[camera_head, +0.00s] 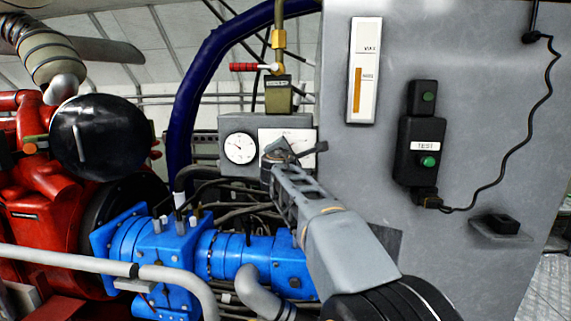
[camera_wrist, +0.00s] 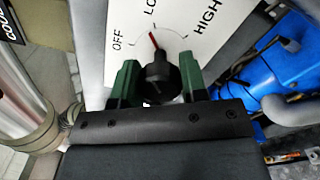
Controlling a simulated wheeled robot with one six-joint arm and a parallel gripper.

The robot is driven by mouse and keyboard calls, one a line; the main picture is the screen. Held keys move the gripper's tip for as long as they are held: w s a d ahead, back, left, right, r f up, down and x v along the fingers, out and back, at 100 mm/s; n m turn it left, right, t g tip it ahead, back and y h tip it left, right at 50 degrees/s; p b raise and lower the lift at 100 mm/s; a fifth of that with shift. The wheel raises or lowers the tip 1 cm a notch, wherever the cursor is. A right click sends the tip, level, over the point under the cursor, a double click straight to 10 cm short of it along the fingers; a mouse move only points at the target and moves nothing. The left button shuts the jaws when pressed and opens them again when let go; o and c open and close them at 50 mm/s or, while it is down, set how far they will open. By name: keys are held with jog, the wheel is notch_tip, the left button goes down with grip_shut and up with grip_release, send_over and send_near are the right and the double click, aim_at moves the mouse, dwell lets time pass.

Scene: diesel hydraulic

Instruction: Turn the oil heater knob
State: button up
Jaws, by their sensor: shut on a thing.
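The oil heater knob (camera_wrist: 158,72) is black and round with a red pointer. It sits on a white plate (camera_wrist: 105,70) marked OFF, LO (the rest cut off) and HIGH in the wrist view. The pointer is up and slightly left, nearest the LO mark. My gripper (camera_wrist: 158,82) has its green fingers on both sides of the knob and is shut on it. In the head view my gripper (camera_head: 284,150) is in front of the white plate (camera_head: 301,134) on a grey box (camera_head: 230,126); the knob is hidden there.
A round gauge (camera_head: 239,148) is left of the plate. A red-handled valve (camera_head: 252,67) is above. Blue machinery (camera_head: 235,257) and hoses lie below. The grey cabinet (camera_head: 330,175) at right carries a TEST switch box (camera_head: 420,150) and a cable.

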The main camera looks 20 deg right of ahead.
jog(key=m+b, duration=0.4)
jog(key=m, duration=0.1)
jog(key=m+b, duration=0.2)
jog(key=shift+f, duration=0.25)
jog(key=m+b, duration=0.2)
jog(key=m, duration=0.2)
jog(key=shift+m+b, duration=0.3)
jog(key=shift+b, duration=0.05)
jog(key=shift+m+b, duration=0.65)
jog(key=shift+m, duration=0.65)
jog(key=shift+r+m, duration=0.1)
jog(key=shift+m, duration=0.2)
jog(key=o, duration=0.9)
jog(key=b+v, duration=0.4)
jog(key=v, duration=0.9)
jog(key=shift+s+a, duration=0.3)
